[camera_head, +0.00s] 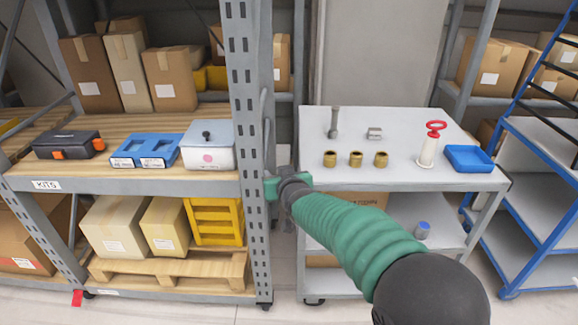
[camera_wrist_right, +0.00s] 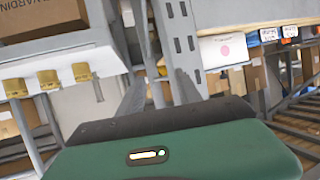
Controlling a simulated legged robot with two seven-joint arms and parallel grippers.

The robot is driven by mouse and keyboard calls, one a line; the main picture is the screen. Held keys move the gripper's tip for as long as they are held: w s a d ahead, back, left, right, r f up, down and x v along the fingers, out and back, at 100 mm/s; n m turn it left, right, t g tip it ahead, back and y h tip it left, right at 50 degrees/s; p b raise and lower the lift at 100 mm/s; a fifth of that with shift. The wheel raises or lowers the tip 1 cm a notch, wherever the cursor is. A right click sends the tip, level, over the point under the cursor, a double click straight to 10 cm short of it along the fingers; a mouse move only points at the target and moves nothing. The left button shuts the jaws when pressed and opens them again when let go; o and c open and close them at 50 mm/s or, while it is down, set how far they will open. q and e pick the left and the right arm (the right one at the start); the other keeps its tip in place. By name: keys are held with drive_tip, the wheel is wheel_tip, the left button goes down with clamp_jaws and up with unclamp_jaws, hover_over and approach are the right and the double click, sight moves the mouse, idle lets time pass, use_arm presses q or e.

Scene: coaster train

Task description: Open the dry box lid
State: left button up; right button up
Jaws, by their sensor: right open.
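The dry box appears to be the white box (camera_head: 207,155) with a pink round mark on its front, on the wooden middle shelf at the left. A black knob (camera_head: 206,134) stands on its flat lid, which lies closed on the box. The box front also shows in the right wrist view (camera_wrist_right: 222,50). My right gripper (camera_head: 266,122) is to the right of the box, beside the grey rack upright, and is apart from the box. Its two fingers (camera_wrist_right: 160,78) are spread and empty in the right wrist view. My left gripper is out of view.
The rack upright (camera_head: 238,100) stands between the box and my right gripper. Blue bins (camera_head: 146,150) and a black case (camera_head: 68,145) sit left of the box. A cart (camera_head: 395,190) at the right holds brass fittings (camera_head: 356,159), a red-handled tool (camera_head: 430,143) and a blue tray (camera_head: 468,158).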

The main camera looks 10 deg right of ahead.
drive_tip(key=shift+s+d+f, duration=0.1)
drive_tip(key=shift+s+d, duration=0.05)
